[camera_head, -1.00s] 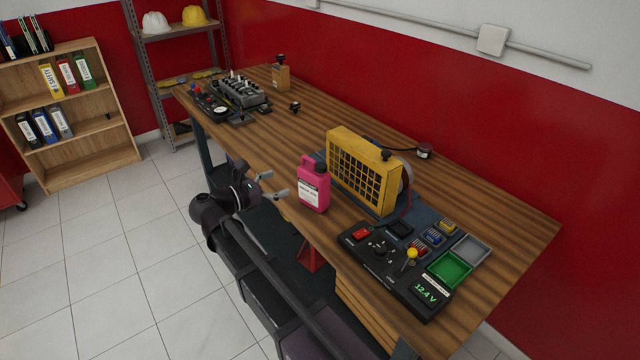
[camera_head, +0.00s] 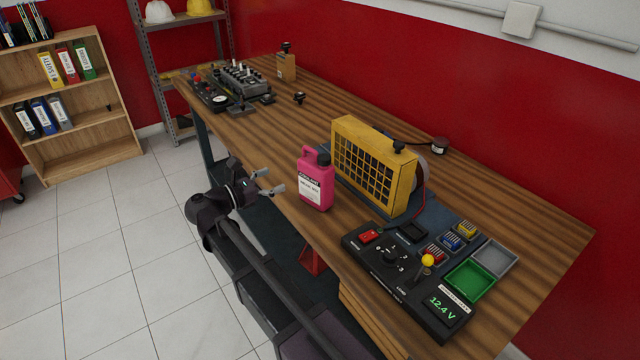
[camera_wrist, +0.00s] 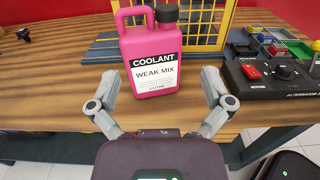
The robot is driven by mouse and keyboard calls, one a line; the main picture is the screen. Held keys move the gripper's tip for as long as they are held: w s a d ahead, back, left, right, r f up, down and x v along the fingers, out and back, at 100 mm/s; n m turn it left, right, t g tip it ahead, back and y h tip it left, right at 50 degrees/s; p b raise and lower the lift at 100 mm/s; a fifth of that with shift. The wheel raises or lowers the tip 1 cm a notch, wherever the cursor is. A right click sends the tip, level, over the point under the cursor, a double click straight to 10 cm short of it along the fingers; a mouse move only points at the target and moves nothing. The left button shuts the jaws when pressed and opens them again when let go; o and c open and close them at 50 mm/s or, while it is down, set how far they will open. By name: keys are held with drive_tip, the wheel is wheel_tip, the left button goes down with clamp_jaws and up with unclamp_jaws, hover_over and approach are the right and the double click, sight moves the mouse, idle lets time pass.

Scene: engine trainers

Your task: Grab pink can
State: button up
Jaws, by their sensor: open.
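The pink can (camera_head: 316,181) stands upright near the front edge of the wooden workbench. It has a black cap and a white label. In the wrist view the can (camera_wrist: 150,52) is straight ahead, and its label reads "COOLANT WEAK MIX". My gripper (camera_head: 270,181) is just left of the can in the head view, at the bench's front edge. In the wrist view my gripper (camera_wrist: 162,94) has its two fingers spread, one toward each side of the can. It is open and empty. The can appears slightly beyond the fingertips; contact is not visible.
A yellow grille unit (camera_head: 370,167) stands close behind the can. A black control panel (camera_head: 405,280) with a yellow-knobbed lever is to its right, beside a green tray (camera_head: 470,281). The wooden bench (camera_head: 250,140) is clear left of the can. An engine part (camera_head: 240,80) sits at the far end.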

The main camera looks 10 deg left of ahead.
sight(320, 160)
drive_tip(key=shift+w+d, duration=0.15)
drive_tip(key=shift+w, duration=0.05)
drive_tip(key=shift+x, duration=4.2)
drive_tip(key=shift+d, duration=0.15)
drive_tip(key=shift+x, duration=2.55)
drive_tip(key=shift+s+d+f, duration=0.1)
drive_tip(key=c, duration=1.2)
